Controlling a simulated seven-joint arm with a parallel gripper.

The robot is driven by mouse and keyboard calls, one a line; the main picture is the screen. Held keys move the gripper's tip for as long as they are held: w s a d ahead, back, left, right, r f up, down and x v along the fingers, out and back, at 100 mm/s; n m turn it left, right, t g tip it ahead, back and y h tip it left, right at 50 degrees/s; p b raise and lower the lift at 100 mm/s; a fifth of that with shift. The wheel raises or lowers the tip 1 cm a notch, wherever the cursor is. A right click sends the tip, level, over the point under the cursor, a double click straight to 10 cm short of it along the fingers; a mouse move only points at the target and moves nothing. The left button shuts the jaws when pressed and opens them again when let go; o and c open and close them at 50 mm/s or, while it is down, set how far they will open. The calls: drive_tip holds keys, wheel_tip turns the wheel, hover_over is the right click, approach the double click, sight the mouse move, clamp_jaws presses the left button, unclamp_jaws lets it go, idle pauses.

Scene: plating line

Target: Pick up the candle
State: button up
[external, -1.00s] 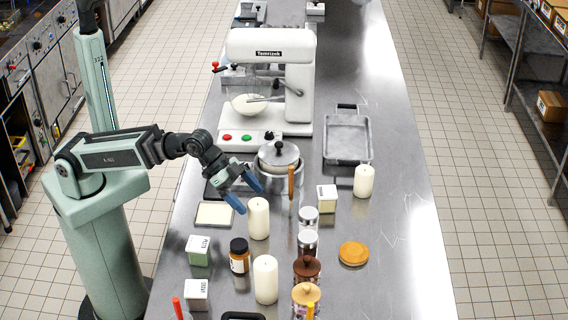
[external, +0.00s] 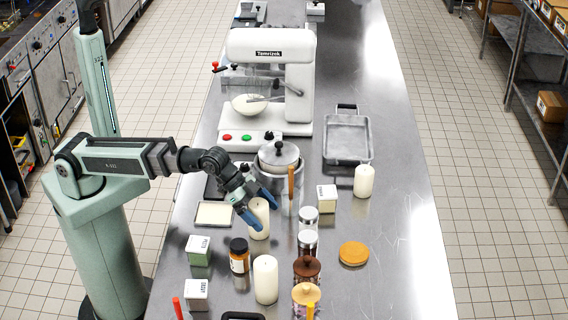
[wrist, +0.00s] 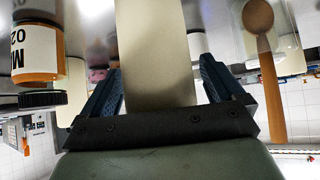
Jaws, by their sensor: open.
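A cream pillar candle (external: 261,229) stands upright on the steel counter, partly hidden behind my gripper (external: 264,212) in the external view. My gripper is open, with one blue finger on each side of the candle's upper part. In the wrist view the candle (wrist: 156,55) fills the space between the two fingers (wrist: 160,92), with small gaps visible on both sides. Two similar cream candles stand nearby: one in front (external: 265,279) and one at the right (external: 364,181).
A brown jar (external: 239,256) stands front-left of the gripped-around candle. A wooden-handled utensil (external: 291,183) and a lidded pot (external: 279,160) are close behind and right. Several jars (external: 307,243) stand to the right.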

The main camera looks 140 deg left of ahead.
drive_tip(key=shift+c, duration=0.2)
drive_tip(key=c, duration=1.2)
drive_tip(key=shift+r, duration=0.15)
drive_tip(key=shift+c, duration=0.2)
drive_tip(key=shift+r, duration=4.95)
